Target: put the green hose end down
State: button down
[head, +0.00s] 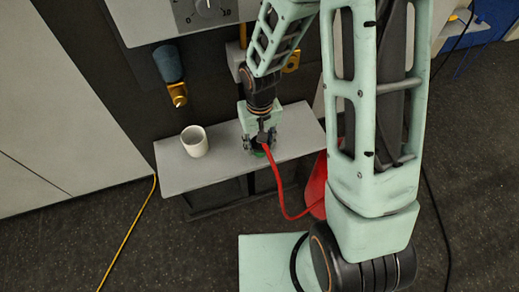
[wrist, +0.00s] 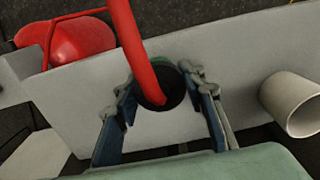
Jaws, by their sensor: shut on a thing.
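The green hose end (wrist: 184,66) sits between my fingers in the wrist view, mostly hidden. I see a dark round mouth with a little green at its edge, and the red hose (wrist: 130,40) runs out of it. My gripper (wrist: 165,88) is shut on it, one finger on each side. In the head view my gripper (head: 260,146) is low over the grey shelf (head: 185,178), right of the white cup. A sliver of green shows under the fingers, and the red hose (head: 276,185) hangs over the shelf's front edge. I cannot tell whether the hose end touches the shelf.
The white cup (head: 194,141) stands on the shelf's left part; it also shows in the wrist view (wrist: 290,104). A red rounded object (head: 316,187) is below the shelf's right end. A blue-sleeved brass fitting (head: 170,70) hangs above. A yellow cable (head: 128,235) lies at left.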

notch_tip(320, 180, down, 2)
jog(key=shift+f+b, duration=0.1)
jog(key=shift+b, duration=0.35)
jog(key=c, duration=1.2)
grip_release()
jog(key=shift+c, duration=0.2)
jog(key=shift+r, duration=0.2)
notch_tip(320, 180, up, 12)
jog(key=shift+f+p, duration=0.1)
jog(key=shift+p, duration=0.55)
